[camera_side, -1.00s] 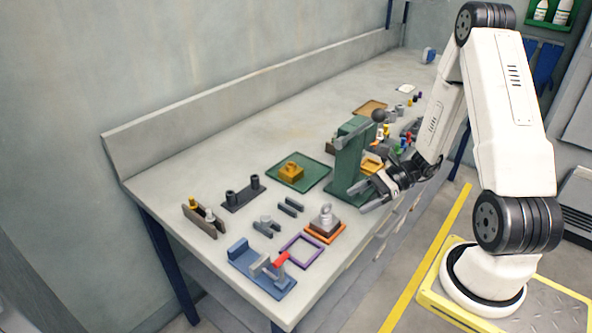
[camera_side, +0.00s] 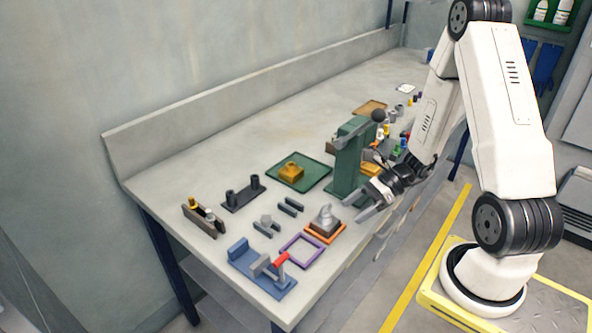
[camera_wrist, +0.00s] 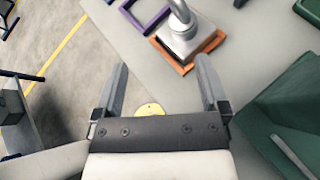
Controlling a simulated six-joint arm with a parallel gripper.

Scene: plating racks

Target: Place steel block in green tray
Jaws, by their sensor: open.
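The steel block (camera_side: 325,222), with a rounded silver knob on top, stands in a small orange frame (camera_side: 310,232) near the table's front edge. In the wrist view the silver block (camera_wrist: 182,40) shows beyond my fingertips, with its orange frame (camera_wrist: 214,43) around its base. The green tray (camera_side: 318,178) lies flat farther back and holds a brass-yellow block (camera_side: 291,171). My gripper (camera_side: 352,211) is open and empty, just right of the steel block and apart from it. In the wrist view my gripper (camera_wrist: 163,66) has its two fingers spread, with nothing between them.
A tall green press stand (camera_side: 347,165) rises beside my gripper, between it and the tray. A purple frame (camera_side: 302,250) and a blue clamp fixture with a red handle (camera_side: 262,270) lie in front left. Dark grey posts (camera_side: 243,192) stand left of the tray.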

